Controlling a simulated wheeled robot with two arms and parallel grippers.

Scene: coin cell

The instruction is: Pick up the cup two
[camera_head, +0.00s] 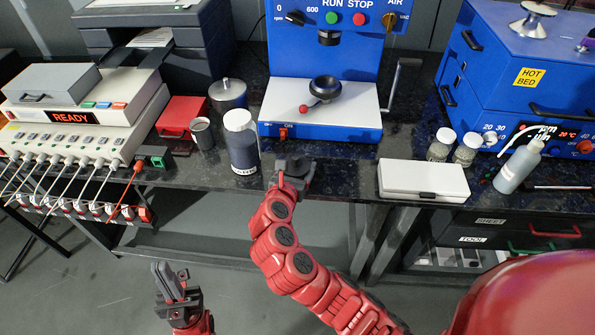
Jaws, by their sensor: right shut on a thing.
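My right gripper (287,168) is at the front edge of the dark bench, just right of a dark jar with a white lid (241,140). It is shut on a small dark thing (299,166), mostly hidden by the fingers; I cannot tell whether this is cup two. A small grey cup (202,133) stands upright on the bench, left of the jar, apart from both grippers. My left gripper (171,280) is low at the lower left, in front of the bench and over the floor. Its fingers point up, close together, with nothing seen between them.
A blue press (322,130) with a red-knobbed lever stands behind my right gripper. A white case (423,179), glass jars (441,145) and a grey bottle (518,168) are to the right. A charger with cables (70,145) is at left.

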